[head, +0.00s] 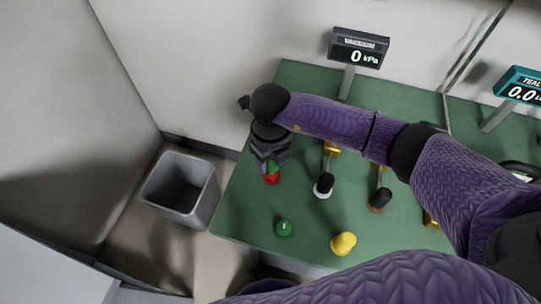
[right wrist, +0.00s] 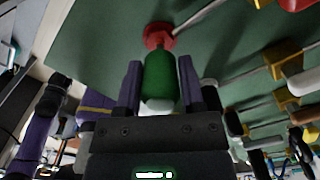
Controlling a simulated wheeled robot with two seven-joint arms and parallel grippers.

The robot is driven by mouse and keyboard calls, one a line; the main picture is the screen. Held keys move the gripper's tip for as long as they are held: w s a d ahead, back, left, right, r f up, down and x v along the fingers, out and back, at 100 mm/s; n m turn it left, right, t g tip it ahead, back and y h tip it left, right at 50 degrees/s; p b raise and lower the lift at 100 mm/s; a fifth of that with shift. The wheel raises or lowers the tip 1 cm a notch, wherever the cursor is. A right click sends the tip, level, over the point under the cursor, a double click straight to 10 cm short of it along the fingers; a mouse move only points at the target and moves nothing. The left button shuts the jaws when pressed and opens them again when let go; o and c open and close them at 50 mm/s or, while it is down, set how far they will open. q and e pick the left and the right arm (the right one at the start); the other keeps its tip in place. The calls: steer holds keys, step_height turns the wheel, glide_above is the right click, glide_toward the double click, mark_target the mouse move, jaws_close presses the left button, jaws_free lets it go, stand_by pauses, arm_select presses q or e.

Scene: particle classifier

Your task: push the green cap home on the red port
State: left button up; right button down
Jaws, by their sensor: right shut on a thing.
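My right gripper (head: 268,160) is above the red port (head: 271,179) near the left part of the green table. In the right wrist view its two fingers (right wrist: 160,85) are shut on the green cap (right wrist: 160,76), one on each side. The far end of the cap meets or overlaps the red port (right wrist: 158,34) in that view, roughly in line with it. I cannot tell how deep the cap sits on it. In the head view only a sliver of the cap (head: 272,166) shows below the fingers. My left gripper is not in view.
A green piece (head: 284,228) and a yellow piece (head: 343,243) stand near the table's front edge. Black-and-white (head: 323,187) and brown-and-black (head: 379,200) fittings are to the right. A display (head: 358,48) reads 0 kPa. A grey bin (head: 180,188) stands left of the table (head: 240,215).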

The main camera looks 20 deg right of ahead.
mark_target(271, 167)
steer(key=shift+f+b, duration=1.05)
steer(key=shift+f, duration=0.5)
steer(key=shift+c, duration=0.6)
jaws_free()
step_height(271, 167, up, 10)
steer(key=p, duration=0.3)
